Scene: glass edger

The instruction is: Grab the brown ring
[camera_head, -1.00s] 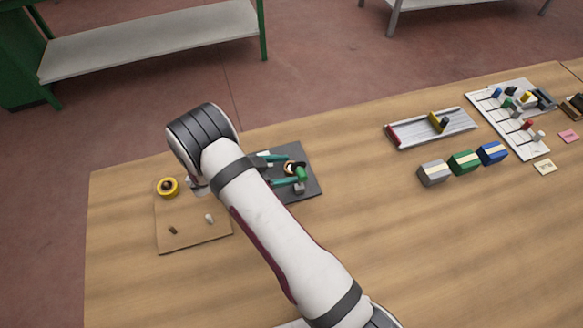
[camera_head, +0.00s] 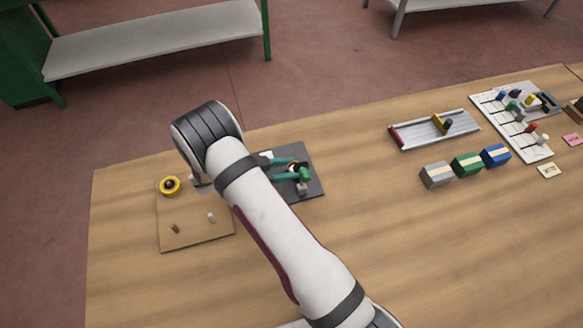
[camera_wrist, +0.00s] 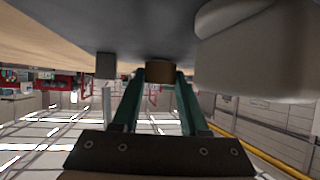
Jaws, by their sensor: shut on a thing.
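The brown ring (camera_wrist: 160,69) shows in the wrist view as a small brown band between the tips of my two teal fingers. My gripper (camera_wrist: 161,80) is shut on it. In the head view my gripper (camera_head: 293,169) reaches in from the left over a dark grey mat (camera_head: 313,187), and its fingers largely hide the ring. The wrist view shows a dark surface directly beyond the ring; I cannot tell whether the ring touches it.
A green part (camera_head: 305,174) and a small grey part (camera_head: 301,188) stand close to my fingertips. Grey (camera_head: 436,174), green (camera_head: 467,165) and blue (camera_head: 495,155) blocks stand right; bare table lies between.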

